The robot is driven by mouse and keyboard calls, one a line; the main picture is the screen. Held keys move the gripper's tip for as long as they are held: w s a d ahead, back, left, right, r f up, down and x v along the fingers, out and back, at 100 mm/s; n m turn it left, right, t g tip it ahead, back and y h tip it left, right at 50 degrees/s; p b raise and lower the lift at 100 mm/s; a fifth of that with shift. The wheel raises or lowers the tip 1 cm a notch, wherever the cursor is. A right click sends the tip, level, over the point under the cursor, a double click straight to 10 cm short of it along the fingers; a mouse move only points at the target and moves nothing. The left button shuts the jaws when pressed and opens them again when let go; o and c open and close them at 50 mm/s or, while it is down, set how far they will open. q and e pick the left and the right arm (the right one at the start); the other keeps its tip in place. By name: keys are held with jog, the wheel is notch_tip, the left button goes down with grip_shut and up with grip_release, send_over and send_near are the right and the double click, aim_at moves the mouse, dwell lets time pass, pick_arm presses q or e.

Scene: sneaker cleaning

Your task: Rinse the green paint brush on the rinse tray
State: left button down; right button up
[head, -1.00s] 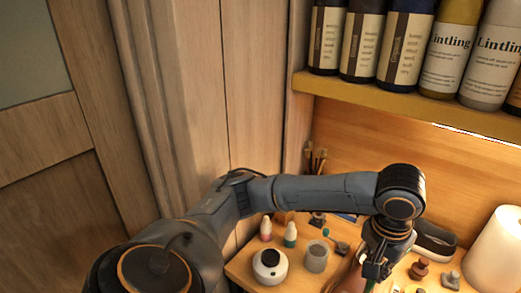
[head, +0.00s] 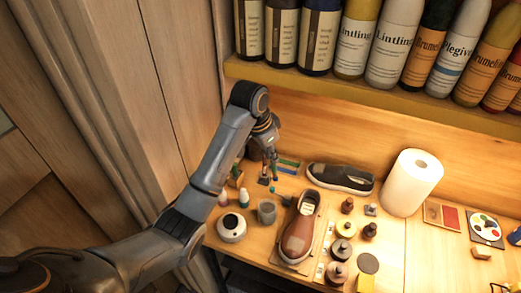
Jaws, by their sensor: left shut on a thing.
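My left gripper (head: 270,165) points down over the back left of the table. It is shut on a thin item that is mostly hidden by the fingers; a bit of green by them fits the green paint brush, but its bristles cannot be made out. A flat piece with blue and green stripes (head: 288,166) lies just right of the fingers; I cannot tell whether it is the rinse tray. A grey cup (head: 266,211) stands in front of the gripper. My right gripper is not in view.
A brown shoe (head: 299,236) stands on a board, and a dark shoe (head: 340,179) lies behind it. A shelf (head: 370,102) with bottles overhangs the back.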

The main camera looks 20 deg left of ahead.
pick_arm(q)
notch_tip(320, 180, down, 11)
jog(key=s+a+m+p, duration=0.1)
jog(key=s+p, duration=0.2)
jog(key=shift+a+m+h, duration=0.3)
jog(key=shift+m+h, duration=0.1)
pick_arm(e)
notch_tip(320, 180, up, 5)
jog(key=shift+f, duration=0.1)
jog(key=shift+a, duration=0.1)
pick_arm(q)
jog(key=shift+f+b, duration=0.45)
jog(key=shift+f, duration=0.65)
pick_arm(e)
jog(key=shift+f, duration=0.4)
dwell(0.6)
pick_arm(q)
jog(key=shift+f+p, duration=0.1)
jog(key=shift+p, duration=0.25)
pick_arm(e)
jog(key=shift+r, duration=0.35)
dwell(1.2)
